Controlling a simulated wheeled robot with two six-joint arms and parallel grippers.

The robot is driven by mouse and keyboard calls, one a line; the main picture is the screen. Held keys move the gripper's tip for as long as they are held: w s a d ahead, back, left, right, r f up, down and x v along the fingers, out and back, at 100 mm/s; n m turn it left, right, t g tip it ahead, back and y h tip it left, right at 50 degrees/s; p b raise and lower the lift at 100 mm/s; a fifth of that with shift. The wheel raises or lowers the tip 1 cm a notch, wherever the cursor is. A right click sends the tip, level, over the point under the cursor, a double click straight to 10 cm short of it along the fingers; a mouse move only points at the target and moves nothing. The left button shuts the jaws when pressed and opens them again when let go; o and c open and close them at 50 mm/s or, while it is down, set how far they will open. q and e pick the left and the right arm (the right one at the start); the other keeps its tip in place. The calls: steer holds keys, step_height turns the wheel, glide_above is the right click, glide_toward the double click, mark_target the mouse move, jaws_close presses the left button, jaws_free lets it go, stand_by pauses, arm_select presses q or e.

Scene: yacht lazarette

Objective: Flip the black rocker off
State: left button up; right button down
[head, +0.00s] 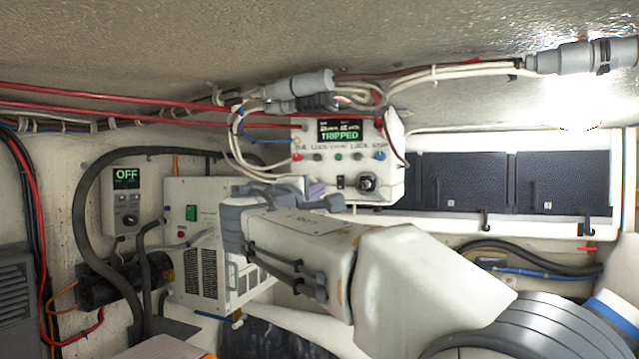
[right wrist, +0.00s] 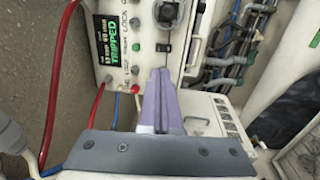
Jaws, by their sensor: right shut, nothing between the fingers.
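The black rocker (head: 341,182) is on the lower face of a white control box (head: 388,150), left of a black round knob (head: 367,183). In the right wrist view the rocker (right wrist: 166,48) shows just beyond the fingertips, beside the knob (right wrist: 167,13). The box's display (head: 341,130) reads TRIPPED in green. My right gripper (head: 317,190) has its purple fingers together and empty, just left of and slightly below the rocker in the head view. In the wrist view the fingertips (right wrist: 160,71) point at the box, with a small gap apparent; contact is not clear. My left gripper is out of view.
Red, green and blue buttons (head: 338,156) line the box above the rocker. Cables and connectors (head: 300,85) crowd its top. A white unit with a green switch (head: 191,213) stands left. A wall controller (head: 126,200) reads OFF. Dark panels (head: 465,180) are at right.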

steer(key=p, duration=0.7)
glide_toward(339, 179)
steer(key=x, duration=0.5)
steer(key=shift+w+r, duration=0.15)
steer(key=shift+r, duration=0.1)
steer(key=shift+w+d+f+p, duration=0.15)
steer(key=shift+w+d+p, duration=0.15)
steer(key=shift+w, duration=0.4)
